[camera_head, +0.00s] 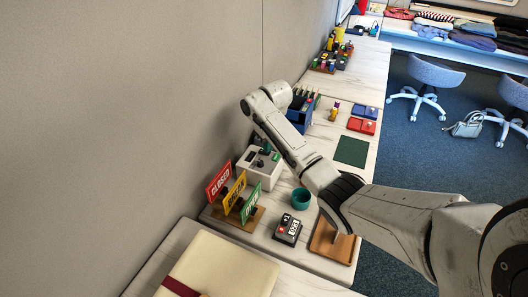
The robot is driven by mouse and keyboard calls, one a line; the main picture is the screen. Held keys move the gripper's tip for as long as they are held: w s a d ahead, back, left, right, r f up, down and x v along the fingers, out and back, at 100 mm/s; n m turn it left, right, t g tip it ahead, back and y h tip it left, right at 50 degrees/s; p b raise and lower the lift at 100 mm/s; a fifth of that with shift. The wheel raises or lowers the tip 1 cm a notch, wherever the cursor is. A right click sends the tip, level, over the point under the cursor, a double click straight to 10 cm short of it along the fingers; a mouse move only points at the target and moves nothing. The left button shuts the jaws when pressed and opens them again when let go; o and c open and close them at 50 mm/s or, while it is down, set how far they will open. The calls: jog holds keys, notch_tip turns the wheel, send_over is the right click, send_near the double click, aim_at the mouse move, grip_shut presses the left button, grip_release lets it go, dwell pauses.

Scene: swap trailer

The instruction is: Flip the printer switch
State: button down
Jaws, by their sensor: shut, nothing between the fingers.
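A pale grey box-shaped device (258,178), which looks like the printer, stands against the wall left of my arm. Its top carries dark parts and a small green part. These are too small to tell which is the switch or how it is set. My arm reaches in from the lower right and bends down toward the area behind this device. The outer arm link passes close to the device in the picture. I cannot make out my gripper or its fingertips; the arm seems to hide them. I cannot tell whether anything touches the device.
Red, yellow and green signs (234,192) stand before the device. A teal cup (301,198), a small black counter box (287,229) and a brown tray (322,246) are nearby. A blue holder (300,117) stands behind the arm. A wrapped box (225,268) fills the near table.

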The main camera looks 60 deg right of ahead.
jog(key=shift+f, duration=0.4)
notch_tip(320, 180, up, 7)
jog(key=p, duration=0.7)
jog(key=shift+r, duration=0.1)
dwell(0.3)
jog(key=shift+s+d, duration=0.1)
dwell(0.6)
